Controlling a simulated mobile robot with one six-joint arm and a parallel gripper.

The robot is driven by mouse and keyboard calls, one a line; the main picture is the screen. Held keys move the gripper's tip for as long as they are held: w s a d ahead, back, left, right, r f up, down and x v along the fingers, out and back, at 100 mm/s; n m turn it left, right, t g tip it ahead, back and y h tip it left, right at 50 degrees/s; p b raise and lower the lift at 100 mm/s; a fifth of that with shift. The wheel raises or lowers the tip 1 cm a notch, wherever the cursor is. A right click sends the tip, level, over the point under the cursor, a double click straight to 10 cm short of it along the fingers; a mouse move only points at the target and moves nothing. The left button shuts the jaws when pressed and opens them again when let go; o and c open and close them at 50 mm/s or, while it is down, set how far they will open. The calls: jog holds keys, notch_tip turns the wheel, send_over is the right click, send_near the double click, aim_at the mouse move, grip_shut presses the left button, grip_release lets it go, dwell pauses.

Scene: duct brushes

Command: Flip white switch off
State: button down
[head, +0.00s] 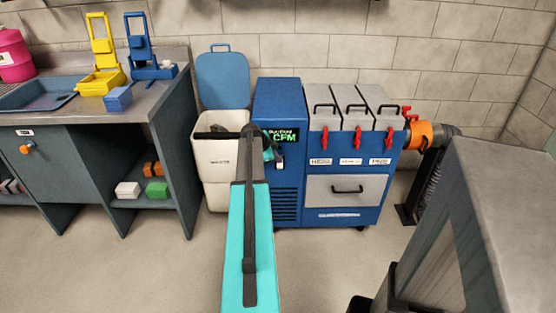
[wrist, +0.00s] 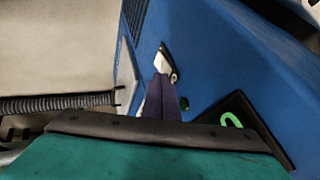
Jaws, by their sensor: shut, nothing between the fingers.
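The white switch (wrist: 162,60) sits on the blue front panel of the machine, just ahead of my gripper (wrist: 160,82) in the wrist view. My gripper is shut and empty, with its dark fingertips at the near end of the switch, overlapping it in the picture. I cannot tell whether they touch. In the head view the switch (head: 280,164) is a small pale spot below the display, beside my gripper (head: 272,154). The blue machine (head: 277,100) stands against the wall. The switch's exact tilt is hard to read.
The lit green display (head: 283,136) is just above the switch. Grey lidded boxes with red clamps (head: 324,137) are to the right, above a grey drawer (head: 346,190). A white bin (head: 214,165) stands at the left. A grey cabinet (head: 505,200) blocks the right foreground.

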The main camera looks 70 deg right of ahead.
jog(key=shift+a, duration=0.1)
jog(key=s+a+v, duration=0.1)
jog(key=v, duration=1.1)
jog(key=shift+f, duration=0.15)
dwell(0.6)
